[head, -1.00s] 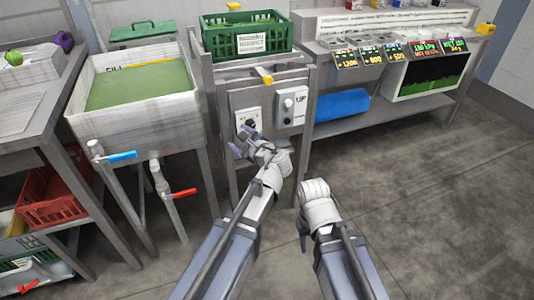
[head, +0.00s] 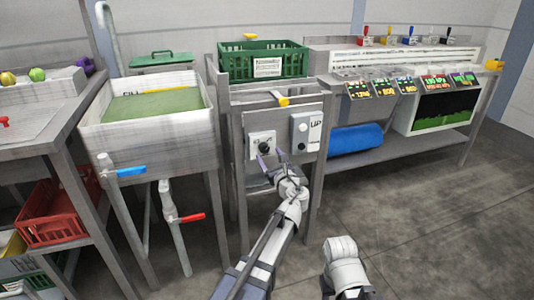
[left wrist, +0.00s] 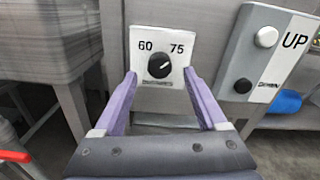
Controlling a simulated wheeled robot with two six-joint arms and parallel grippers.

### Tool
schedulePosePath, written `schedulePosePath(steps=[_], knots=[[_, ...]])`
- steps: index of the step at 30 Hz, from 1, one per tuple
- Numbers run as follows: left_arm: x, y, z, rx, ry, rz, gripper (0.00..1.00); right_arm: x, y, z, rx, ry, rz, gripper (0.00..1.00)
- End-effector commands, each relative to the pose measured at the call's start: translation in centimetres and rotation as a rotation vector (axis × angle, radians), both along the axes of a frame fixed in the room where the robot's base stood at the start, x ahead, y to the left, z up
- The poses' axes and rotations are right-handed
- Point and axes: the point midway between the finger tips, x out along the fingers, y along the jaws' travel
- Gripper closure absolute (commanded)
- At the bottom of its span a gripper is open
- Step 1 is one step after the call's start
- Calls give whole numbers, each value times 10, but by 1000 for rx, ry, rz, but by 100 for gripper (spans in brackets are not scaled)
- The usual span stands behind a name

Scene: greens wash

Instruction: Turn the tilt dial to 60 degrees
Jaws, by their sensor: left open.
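The tilt dial (left wrist: 159,66) is a black round knob on a white plate (left wrist: 142,40) marked 60 at upper left and 75 at upper right. Its pale pointer line leans toward the upper right, to the 75 side. In the head view the dial (head: 264,147) sits on the grey front panel below the green crate. My left gripper (head: 271,160) is open just in front of the plate. In the left wrist view its purple fingers (left wrist: 160,95) stand apart at either side below the knob, not touching it. My right arm shows at the bottom, but its gripper cannot be made out.
A control box (head: 306,132) marked UP, with a white and a black button, is right of the dial. A yellow handle (head: 284,101) juts out above. A sink (head: 150,138) with blue and red valve levers stands left. A blue roll (head: 355,138) lies right.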

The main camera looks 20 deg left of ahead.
Motion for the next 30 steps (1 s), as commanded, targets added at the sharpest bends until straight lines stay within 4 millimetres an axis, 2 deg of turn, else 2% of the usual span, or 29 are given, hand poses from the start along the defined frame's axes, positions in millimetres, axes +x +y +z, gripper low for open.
schedulePosePath(steps=[3, 7, 19, 30], knots=[[16, 10, 0, -1, 0, 1, 26, 0, 0, 0, 0, 0, 0, 50], [25, 16, 0, -1, 0, 1, 26, 0, 0, 0, 0, 0, 0, 50], [28, 19, 0, -1, 0, 0, 27, 0, 0, 0, 0, 0, 0, 50], [28, 19, 0, -1, 0, 0, 68, 0, 0, 0, 0, 0, 0, 50]])
